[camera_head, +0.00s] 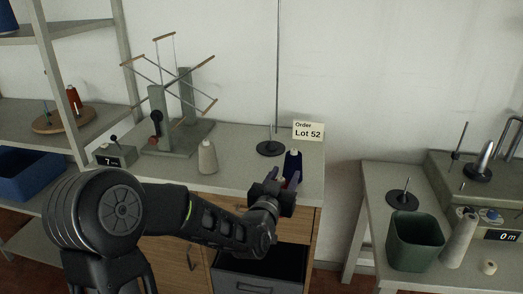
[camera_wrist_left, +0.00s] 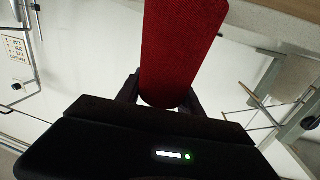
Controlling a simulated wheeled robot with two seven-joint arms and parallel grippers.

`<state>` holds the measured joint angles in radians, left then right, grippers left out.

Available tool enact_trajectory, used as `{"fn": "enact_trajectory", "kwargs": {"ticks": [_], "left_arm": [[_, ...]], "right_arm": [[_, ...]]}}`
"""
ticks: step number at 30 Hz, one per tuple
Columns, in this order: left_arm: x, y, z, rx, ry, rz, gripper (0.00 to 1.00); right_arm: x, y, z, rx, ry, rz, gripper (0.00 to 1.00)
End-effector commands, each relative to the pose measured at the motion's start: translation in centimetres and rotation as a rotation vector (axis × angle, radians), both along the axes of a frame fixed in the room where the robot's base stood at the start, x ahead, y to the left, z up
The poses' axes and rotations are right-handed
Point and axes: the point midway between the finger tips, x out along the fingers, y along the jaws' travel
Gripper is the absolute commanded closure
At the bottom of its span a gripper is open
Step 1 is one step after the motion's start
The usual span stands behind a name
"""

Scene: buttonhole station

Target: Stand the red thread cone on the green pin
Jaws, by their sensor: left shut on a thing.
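My left gripper (camera_head: 281,179) is over the front of the middle counter at the right. In the left wrist view it is shut on a red, woven-looking thread cone (camera_wrist_left: 182,45), held between its two fingers. In the head view the held cone is mostly hidden by the gripper. A round wooden board (camera_head: 50,125) on the left shelf bears thin upright pins, one blue-green (camera_head: 46,112), and an orange-red cone (camera_head: 73,99). Whether that pin is the green one is hard to tell. My right gripper is not in view.
A cream cone (camera_head: 207,158), a dark disc with a pin (camera_head: 271,148) and a yarn swift (camera_head: 172,138) stand on the counter. A green bin (camera_head: 413,241) stands on the right table. A drawer (camera_head: 258,272) is open below.

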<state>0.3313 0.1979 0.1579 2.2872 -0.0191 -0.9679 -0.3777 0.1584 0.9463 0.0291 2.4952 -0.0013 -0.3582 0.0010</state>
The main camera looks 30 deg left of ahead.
Motion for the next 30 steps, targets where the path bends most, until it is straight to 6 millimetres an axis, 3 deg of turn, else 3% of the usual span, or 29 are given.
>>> {"fn": "enact_trajectory", "kwargs": {"ticks": [3,6,10,15,30], "left_arm": [[-0.1,-4.6,-4.6,-0.005,0.013,-0.066,1.0],[-0.6,-7.9,-7.6,-0.008,0.009,-0.114,1.0],[-1.2,-10.5,-9.8,-0.011,0.001,-0.156,1.0],[-1.6,-11.6,-10.8,-0.013,-0.005,-0.173,1.0],[-1.5,-11.5,-10.7,-0.013,-0.005,-0.171,1.0]], "right_arm": [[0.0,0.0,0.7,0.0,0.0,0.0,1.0],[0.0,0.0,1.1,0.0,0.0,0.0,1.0],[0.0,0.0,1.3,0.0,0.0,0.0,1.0],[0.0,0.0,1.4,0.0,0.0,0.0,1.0],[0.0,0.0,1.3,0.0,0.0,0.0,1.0]]}}
